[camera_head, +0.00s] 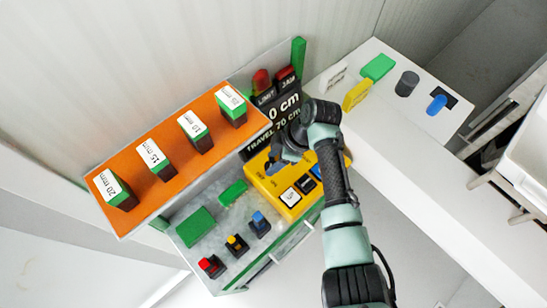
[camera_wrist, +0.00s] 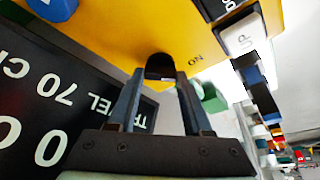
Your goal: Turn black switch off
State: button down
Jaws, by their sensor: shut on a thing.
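The yellow control box (camera_head: 268,188) sits at the right end of the lower shelf, below the black display. It fills the top of the wrist view (camera_wrist: 120,30). The black switch (camera_wrist: 160,66) is at the box's edge in the wrist view, next to an upside-down "ON" label. My gripper (camera_wrist: 160,78) has its two fingertips on either side of the black switch and is shut on it. In the head view my gripper (camera_head: 288,158) is over the back part of the yellow box, and my wrist hides the switch there.
The black display (camera_head: 272,125) reads "0 cm" and "TRAVEL 70 cm", close behind my gripper. An orange shelf (camera_head: 178,150) holds several labelled green-and-black blocks. White "UP" (camera_wrist: 242,38) and black buttons are near the switch. A white counter (camera_head: 400,125) lies to the right.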

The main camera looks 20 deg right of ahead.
jog(key=m+p, duration=0.1)
jog(key=m, duration=0.1)
jog(key=m+t+h+p, duration=0.1)
jog(key=m, duration=0.1)
jog(key=shift+s+a+r+p, duration=0.1)
jog(key=shift+a+p, duration=0.1)
jog(key=shift+p, duration=0.15)
jog(key=shift+m+t+h+p, duration=0.6)
jog(key=shift+m+h+p, duration=0.15)
jog(key=shift+m, duration=1.45)
jog(key=shift+c, duration=1.6)
grip_release()
jog(key=b+v, duration=0.1)
jog(key=v, duration=1.2)
jog(key=shift+b, duration=0.4)
